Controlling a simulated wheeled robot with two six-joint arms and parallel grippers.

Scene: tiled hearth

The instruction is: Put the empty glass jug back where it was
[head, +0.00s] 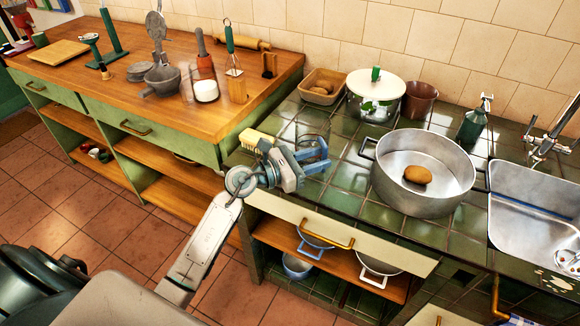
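My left gripper (318,157) is over the left end of the green tiled counter (335,185), left of the large metal pot. My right gripper does not show.
The metal pot (440,195) holds a brown potato-like item (417,174). A lidded white pot (376,92), a brown pot (420,99), a small basket (323,84) and a dark green bottle (473,124) stand behind. The sink (535,200) is at right.

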